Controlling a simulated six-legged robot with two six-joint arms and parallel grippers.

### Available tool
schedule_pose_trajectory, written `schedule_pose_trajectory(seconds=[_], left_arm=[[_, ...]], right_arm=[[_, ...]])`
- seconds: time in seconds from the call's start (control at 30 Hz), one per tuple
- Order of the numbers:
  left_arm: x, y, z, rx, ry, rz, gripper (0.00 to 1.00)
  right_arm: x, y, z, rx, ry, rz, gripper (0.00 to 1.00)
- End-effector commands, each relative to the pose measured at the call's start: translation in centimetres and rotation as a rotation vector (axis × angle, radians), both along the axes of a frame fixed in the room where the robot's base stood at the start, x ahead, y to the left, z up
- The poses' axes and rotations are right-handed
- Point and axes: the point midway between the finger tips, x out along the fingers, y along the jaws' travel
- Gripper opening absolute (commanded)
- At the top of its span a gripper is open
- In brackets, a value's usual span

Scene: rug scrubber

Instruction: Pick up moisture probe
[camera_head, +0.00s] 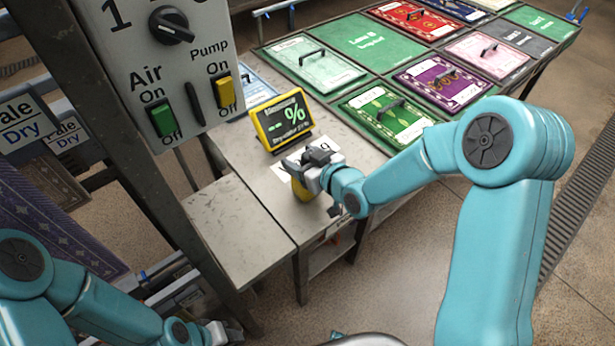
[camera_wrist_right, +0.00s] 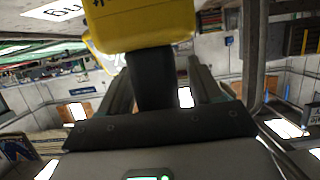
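The moisture probe, a yellow body with a black grip, is at the table's front edge. In the head view its yellow part (camera_head: 301,189) shows below my right gripper (camera_head: 316,160), which hides the rest. In the right wrist view the yellow body (camera_wrist_right: 140,22) fills the top, with its black grip (camera_wrist_right: 151,78) reaching down between the fingers of my right gripper (camera_wrist_right: 162,85). A gap shows between the grip and the right-hand finger, so the gripper looks open around it. My left gripper (camera_head: 218,334) is low at the left, partly cut off; its opening is unclear.
A yellow-framed display (camera_head: 282,121) stands on the grey table (camera_head: 226,152), just behind the probe. A control box (camera_head: 160,60) with switches overhangs at upper left. Handled rug panels (camera_head: 388,113) cover the table farther back. Open floor (camera_head: 400,285) lies in front.

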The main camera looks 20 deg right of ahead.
Motion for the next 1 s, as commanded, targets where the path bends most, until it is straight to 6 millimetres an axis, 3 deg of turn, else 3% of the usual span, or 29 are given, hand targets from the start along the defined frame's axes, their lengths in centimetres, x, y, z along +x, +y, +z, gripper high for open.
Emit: schedule_pose_trajectory(seconds=[0.03,0.17,0.2,0.47,0.67,0.77,1.0], left_arm=[[0.0,0.0,0.0,0.000,0.000,0.000,0.43],[0.0,0.0,0.0,0.000,0.000,0.000,0.43],[0.0,0.0,0.0,0.000,0.000,0.000,0.43],[0.0,0.0,0.0,0.000,0.000,0.000,0.43],[0.0,0.0,0.0,0.000,0.000,0.000,0.43],[0.0,0.0,0.0,0.000,0.000,0.000,0.43],[0.0,0.0,0.2,0.000,0.000,0.000,0.43]], right_arm=[[0.0,0.0,0.0,0.000,0.000,0.000,0.46],[0.0,0.0,0.0,0.000,0.000,0.000,0.04],[0.0,0.0,0.0,0.000,0.000,0.000,0.00],[0.0,0.0,0.1,0.000,-0.002,0.000,0.00],[0.1,0.0,1.8,-0.001,-0.007,0.000,0.00],[0.0,0.0,4.0,-0.001,-0.010,0.000,0.00],[0.0,0.0,12.0,-0.001,-0.013,0.001,0.00]])
